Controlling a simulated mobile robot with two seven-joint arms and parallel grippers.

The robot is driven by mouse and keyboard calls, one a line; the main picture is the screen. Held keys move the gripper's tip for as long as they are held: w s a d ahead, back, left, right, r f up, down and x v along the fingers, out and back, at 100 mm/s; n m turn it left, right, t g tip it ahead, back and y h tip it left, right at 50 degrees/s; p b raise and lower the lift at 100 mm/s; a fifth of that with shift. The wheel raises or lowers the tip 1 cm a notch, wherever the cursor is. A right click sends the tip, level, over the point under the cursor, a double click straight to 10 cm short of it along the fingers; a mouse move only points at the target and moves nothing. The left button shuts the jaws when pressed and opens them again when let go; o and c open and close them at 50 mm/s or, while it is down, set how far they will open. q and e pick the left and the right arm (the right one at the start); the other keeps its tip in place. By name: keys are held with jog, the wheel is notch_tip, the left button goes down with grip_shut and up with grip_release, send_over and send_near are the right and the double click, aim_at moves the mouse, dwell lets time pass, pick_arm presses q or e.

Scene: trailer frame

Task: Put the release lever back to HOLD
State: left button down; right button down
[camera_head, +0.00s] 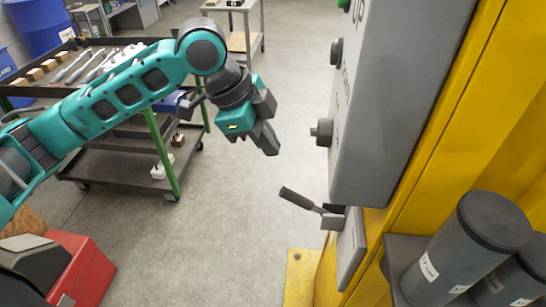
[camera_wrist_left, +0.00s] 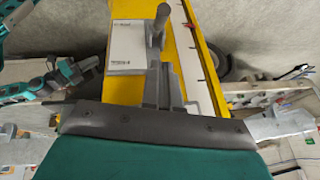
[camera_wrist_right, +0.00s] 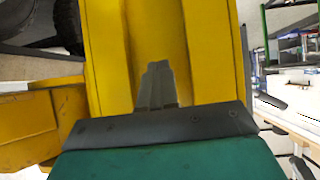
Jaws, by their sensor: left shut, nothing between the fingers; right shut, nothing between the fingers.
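The release lever (camera_head: 300,199) has a dark handle. It sticks out to the left and slightly up from a grey bracket plate (camera_head: 350,247) on the yellow post. HOLD markings cannot be read. My left gripper (camera_head: 268,150) is shut and empty, above and slightly left of the lever handle, apart from it. Its fingers also show in the left wrist view (camera_wrist_left: 160,75), with a yellow surface and a white labelled panel (camera_wrist_left: 122,45) beyond. My right gripper (camera_wrist_right: 158,70) is shut and empty in front of a yellow surface; it is not in the head view.
A grey control box (camera_head: 380,100) with knobs hangs on the yellow post (camera_head: 480,100) above the lever. Dark canisters (camera_head: 465,250) stand at lower right. A tool cart (camera_head: 120,155) is at left behind my left arm. A red box (camera_head: 85,270) is lower left. The floor between is clear.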

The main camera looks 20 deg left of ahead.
pick_arm(q)
jog(key=b, duration=0.1)
send_over(288, 191)
jog(key=s, duration=0.1)
notch_tip(288, 191, down, 8)
jog(key=shift+a+f, duration=0.25)
jog(key=shift+f, duration=0.35)
jog(key=shift+a+f, duration=0.2)
jog(key=shift+f, duration=0.4)
jog(key=shift+a+f, duration=0.3)
jog(key=shift+f, duration=0.35)
pick_arm(e)
jog(key=shift+f, duration=0.85)
pick_arm(q)
jog(key=shift+b, duration=0.3)
